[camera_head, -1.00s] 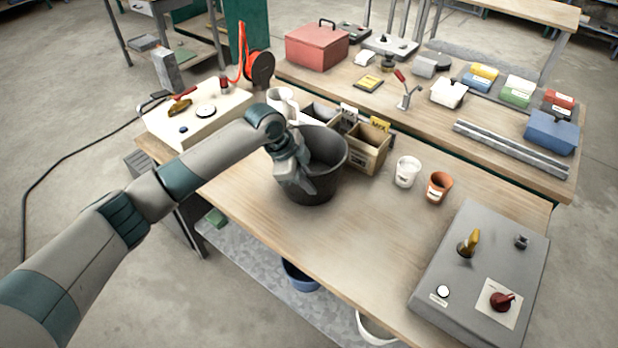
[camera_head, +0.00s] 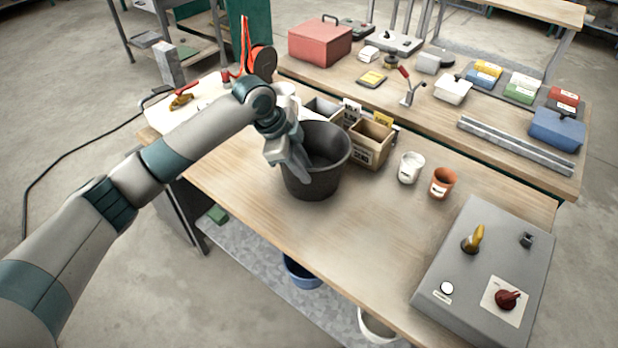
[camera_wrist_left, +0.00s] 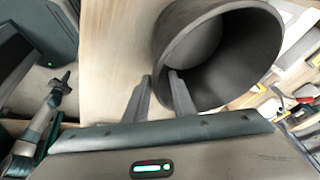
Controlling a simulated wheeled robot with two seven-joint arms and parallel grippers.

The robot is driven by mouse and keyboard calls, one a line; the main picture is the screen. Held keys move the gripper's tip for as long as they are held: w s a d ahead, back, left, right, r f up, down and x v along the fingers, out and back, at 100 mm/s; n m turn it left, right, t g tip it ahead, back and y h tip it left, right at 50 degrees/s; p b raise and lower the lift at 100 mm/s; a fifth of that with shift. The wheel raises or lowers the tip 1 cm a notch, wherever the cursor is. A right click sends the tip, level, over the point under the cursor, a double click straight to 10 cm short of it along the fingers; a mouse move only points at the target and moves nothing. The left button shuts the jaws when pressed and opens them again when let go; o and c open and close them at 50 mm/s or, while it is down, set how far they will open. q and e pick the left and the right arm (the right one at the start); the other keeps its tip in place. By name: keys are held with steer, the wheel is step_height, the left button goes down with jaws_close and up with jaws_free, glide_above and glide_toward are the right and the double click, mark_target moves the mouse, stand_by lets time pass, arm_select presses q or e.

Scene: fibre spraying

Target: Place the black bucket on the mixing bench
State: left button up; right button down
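The black bucket (camera_head: 312,178) stands upright on the wooden bench (camera_head: 370,230), towards its back. In the left wrist view the bucket (camera_wrist_left: 225,50) shows its dark, empty-looking inside. My left gripper (camera_head: 298,168) is at the bucket's left side, by the rim. In the left wrist view the fingers of this gripper (camera_wrist_left: 160,75) are apart, with their tips by the bucket's near edge; whether they touch the wall is unclear. At the left of that view is part of my other arm with a small dark end (camera_wrist_left: 62,82), too small to read.
Cardboard bins (camera_head: 370,145) stand close behind the bucket. A white cup (camera_head: 410,168) and an orange cup (camera_head: 442,183) stand to its right. A grey control box (camera_head: 487,270) fills the right end. The bench's front middle is clear. A blue bucket (camera_head: 302,272) is below.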

arm_select(q)
steer(key=b+v, duration=0.1)
steer(key=v, duration=0.6)
steer(key=shift+b, duration=0.35)
